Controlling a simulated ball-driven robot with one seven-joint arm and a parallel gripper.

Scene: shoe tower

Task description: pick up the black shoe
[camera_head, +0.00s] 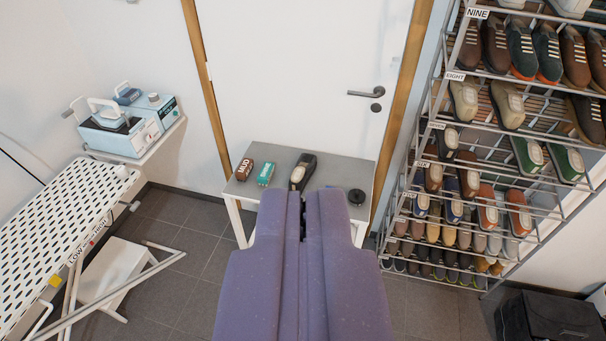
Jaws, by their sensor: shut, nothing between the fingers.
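The black shoe (302,170) lies on a small grey-topped table (336,167) in front of the white door. Its near end is close behind the tips of my gripper in the picture. My gripper (303,204) is purple, fills the bottom middle of the view, and is shut with nothing between its fingers. I cannot tell how far its tips are from the shoe.
The table also holds a brown MUD box (244,169), a green box (265,173) and a round black tin (356,197). An ironing board (62,240) stands left. A black case (548,318) lies lower right.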

